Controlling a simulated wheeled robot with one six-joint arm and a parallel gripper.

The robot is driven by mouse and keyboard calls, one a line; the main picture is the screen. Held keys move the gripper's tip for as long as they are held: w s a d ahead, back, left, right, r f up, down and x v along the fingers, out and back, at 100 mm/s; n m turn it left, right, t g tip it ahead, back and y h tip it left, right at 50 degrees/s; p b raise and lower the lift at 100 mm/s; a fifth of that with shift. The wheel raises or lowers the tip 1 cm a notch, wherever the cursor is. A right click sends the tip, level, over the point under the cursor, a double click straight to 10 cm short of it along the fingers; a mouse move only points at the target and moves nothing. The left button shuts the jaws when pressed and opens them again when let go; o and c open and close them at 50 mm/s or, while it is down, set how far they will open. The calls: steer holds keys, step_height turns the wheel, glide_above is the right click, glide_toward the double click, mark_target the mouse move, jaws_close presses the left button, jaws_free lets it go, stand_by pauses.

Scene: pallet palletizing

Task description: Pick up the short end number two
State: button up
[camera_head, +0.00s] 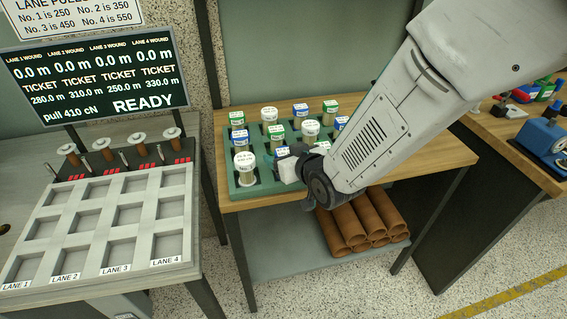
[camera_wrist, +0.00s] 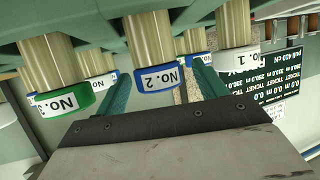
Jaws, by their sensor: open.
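In the wrist view, which is upside down, a pale spool with a blue-rimmed cap reading No. 2 (camera_wrist: 157,78) stands between the two teal fingers of my gripper (camera_wrist: 160,90). The fingers are apart, one on each side of it, and I cannot tell whether they touch it. A green-capped spool (camera_wrist: 62,100) is to its left and a white-capped No. 1 spool (camera_wrist: 240,58) to its right. In the head view my gripper (camera_head: 288,166) is at the front of the green rack (camera_head: 262,190), and it partly hides the spools there.
Several capped spools fill the rack on the wooden table (camera_head: 430,150). Brown tubes (camera_head: 360,222) lie on the shelf below. On the left stand an empty grey tray with lanes 1 to 4 (camera_head: 105,230) and a display (camera_head: 97,78) reading READY. A blue device (camera_head: 540,135) stands at right.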

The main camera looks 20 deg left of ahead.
steer(key=shift+w, duration=0.1)
steer(key=shift+c, duration=0.3)
steer(key=c, duration=1)
steer(key=shift+c, duration=0.2)
